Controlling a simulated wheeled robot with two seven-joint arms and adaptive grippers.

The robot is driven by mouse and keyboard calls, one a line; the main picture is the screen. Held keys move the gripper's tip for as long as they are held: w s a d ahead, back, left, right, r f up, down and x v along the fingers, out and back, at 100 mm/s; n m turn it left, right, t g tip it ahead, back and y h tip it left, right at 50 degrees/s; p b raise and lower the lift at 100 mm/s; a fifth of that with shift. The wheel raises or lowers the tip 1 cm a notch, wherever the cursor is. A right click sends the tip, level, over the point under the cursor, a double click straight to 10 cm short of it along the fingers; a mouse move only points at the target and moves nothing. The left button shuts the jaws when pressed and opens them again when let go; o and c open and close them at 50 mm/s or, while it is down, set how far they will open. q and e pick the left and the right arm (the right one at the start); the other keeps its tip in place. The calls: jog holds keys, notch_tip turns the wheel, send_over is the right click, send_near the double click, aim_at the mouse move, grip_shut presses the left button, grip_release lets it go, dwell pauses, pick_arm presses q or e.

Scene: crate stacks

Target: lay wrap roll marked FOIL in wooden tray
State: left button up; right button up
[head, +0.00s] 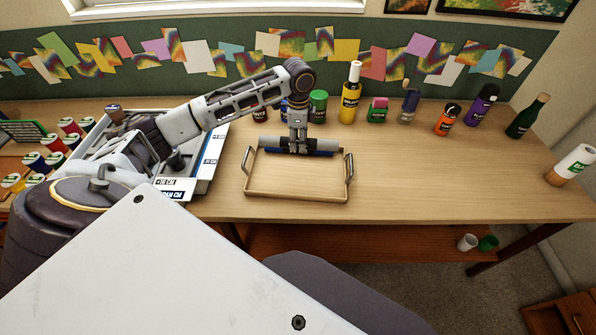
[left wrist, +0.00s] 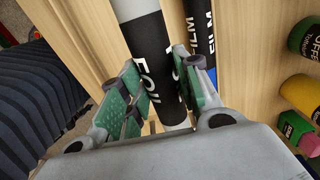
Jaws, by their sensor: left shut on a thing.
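My left gripper (head: 298,150) is shut on the wrap roll marked FOIL (head: 326,144). This roll is pale with a black label and lies level across the fingers; in the left wrist view its label (left wrist: 158,75) shows between the green pads. It is over the back part of the wooden tray (head: 294,193), seemingly above its floor. A second roll marked FILM (left wrist: 203,30) lies beside it, and a blue strip (head: 320,154), likely its end, shows below FOIL in the head view. My right gripper is not in view.
The tray has metal handles (head: 349,167) on both sides, and its front floor is bare. Several bottles and jars, such as a yellow bottle (head: 350,103), stand behind it. A labelled white crate (head: 208,165) stands to the left.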

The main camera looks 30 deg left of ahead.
pick_arm(q)
jog(key=shift+f, duration=0.45)
notch_tip(320, 180, down, 3)
jog(key=shift+f, duration=0.6)
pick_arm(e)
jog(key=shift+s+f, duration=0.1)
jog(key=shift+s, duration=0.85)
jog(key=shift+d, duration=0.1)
